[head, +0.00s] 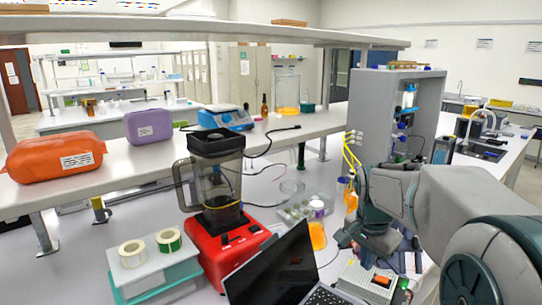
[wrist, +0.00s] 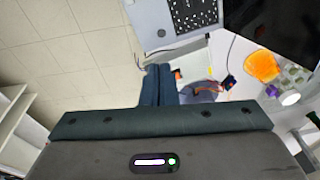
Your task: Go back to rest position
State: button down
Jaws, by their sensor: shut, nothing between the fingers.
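My gripper (wrist: 158,84) is shut and empty in the wrist view, its two dark blue fingers side by side. It points down over the area beside the laptop and a small white device. In the head view my arm reaches in from the right, and its end hangs low at the right of the bench, where I cannot make out the fingertips clearly. The white device (head: 366,282) with an orange part lies just below and left of the arm's end; it also shows behind the fingers in the wrist view (wrist: 192,58).
An open laptop (head: 272,268) stands at the front. An orange-filled bottle (head: 317,235), a red blender (head: 225,245) and a grey shelf unit (head: 375,110) stand near the arm. A long overhead shelf (head: 250,32) spans the bench. The wrist view shows bare tiled floor (wrist: 60,60) at left.

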jog(key=s+a+f+n+t, duration=0.1)
jog(key=s+a+n, duration=0.2)
jog(key=s, duration=0.6)
jog(key=s+a+f+n+t+y, duration=0.1)
jog(key=s+a+n, duration=0.2)
jog(key=s+n, duration=0.4)
jog(key=shift+s+a+f+n, duration=0.2)
jog(key=shift+s+n, duration=0.1)
jog(key=shift+s, duration=0.95)
jog(key=shift+a, duration=0.1)
